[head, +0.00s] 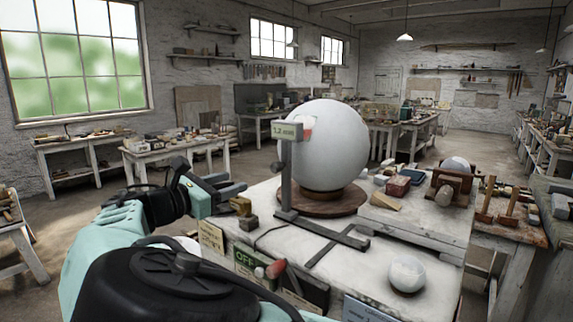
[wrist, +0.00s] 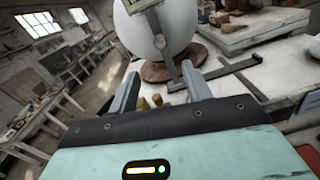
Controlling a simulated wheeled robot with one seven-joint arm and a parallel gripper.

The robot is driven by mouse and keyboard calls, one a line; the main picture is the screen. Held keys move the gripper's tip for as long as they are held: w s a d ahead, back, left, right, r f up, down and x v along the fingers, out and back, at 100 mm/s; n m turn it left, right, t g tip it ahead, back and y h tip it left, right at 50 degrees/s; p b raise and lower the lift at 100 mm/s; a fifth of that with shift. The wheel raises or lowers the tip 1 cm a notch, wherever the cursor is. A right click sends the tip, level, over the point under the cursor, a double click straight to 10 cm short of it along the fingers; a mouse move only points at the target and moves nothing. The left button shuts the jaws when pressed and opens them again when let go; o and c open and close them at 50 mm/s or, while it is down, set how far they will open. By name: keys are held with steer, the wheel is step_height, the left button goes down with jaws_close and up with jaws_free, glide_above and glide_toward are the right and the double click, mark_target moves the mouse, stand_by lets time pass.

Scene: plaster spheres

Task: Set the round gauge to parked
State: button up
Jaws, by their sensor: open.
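The gauge (head: 286,165) is a grey upright post on a flat foot. A small display reading 1.2 mm tops it, and a pinkish-red tip sits at the large white sphere (head: 330,140); contact is unclear. The sphere rests on a round brown wooden board (head: 345,203). My gripper (head: 236,186) is open and empty, left of the post and apart from it in the head view. In the wrist view the gauge post (wrist: 166,48) stands beyond my open fingers (wrist: 160,88), and the display is cut off at the top.
Small brass-coloured blocks (head: 243,207) stand between my gripper and the post. A green OFF sign (head: 245,258) and a red-knobbed lever (head: 275,269) are at the bench's front. A small white sphere (head: 407,273) sits front right. A wooden clamp (head: 452,182) holds another ball.

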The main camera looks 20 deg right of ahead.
mark_target(273, 168)
steer(key=p+x, duration=0.6)
steer(key=x, duration=1)
steer(key=shift+r, duration=0.2)
steer(key=shift+w+d+f+p, duration=0.15)
steer(key=shift+w+d+p, duration=0.15)
steer(key=shift+d, duration=0.15)
